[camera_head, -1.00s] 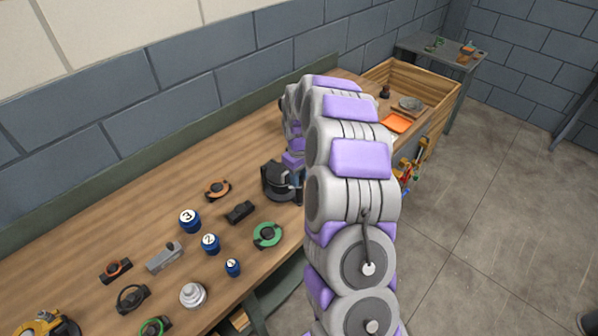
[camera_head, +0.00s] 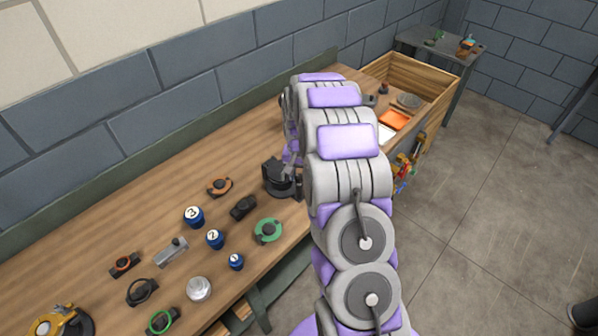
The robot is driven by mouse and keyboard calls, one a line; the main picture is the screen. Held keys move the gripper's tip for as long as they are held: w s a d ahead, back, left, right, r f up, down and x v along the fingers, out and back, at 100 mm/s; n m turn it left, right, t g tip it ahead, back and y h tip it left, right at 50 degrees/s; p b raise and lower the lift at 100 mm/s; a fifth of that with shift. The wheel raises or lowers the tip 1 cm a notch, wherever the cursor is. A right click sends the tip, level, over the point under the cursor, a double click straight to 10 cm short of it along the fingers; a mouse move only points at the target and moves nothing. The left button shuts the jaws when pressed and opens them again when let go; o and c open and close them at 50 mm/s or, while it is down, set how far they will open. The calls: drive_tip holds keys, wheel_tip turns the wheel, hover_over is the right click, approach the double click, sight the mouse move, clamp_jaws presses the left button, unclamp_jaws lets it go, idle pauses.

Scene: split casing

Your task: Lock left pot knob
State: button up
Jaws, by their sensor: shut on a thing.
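A black, rounded casing (camera_head: 277,182) stands on the wooden bench, just left of my arm. My gripper (camera_head: 294,168) is mostly hidden behind my own arm links. It reaches down at the right side of the black casing and is shut on a part there. The pot knob cannot be made out, and its turn position cannot be told.
Left of the casing on the bench (camera_head: 120,220) lie an orange-black ring (camera_head: 219,187), a black block (camera_head: 243,207), a green ring (camera_head: 268,231), blue numbered weights (camera_head: 194,217) and several other parts. A wooden box (camera_head: 440,92) with an orange tray (camera_head: 395,119) stands at the right.

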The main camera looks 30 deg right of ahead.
sight(299, 176)
drive_tip(key=shift+m, duration=0.8)
drive_tip(key=o, duration=1.1)
drive_tip(key=shift+c, duration=0.2)
wheel_tip(299, 176, up, 17)
drive_tip(key=p, duration=0.2)
drive_tip(key=shift+r, duration=0.1)
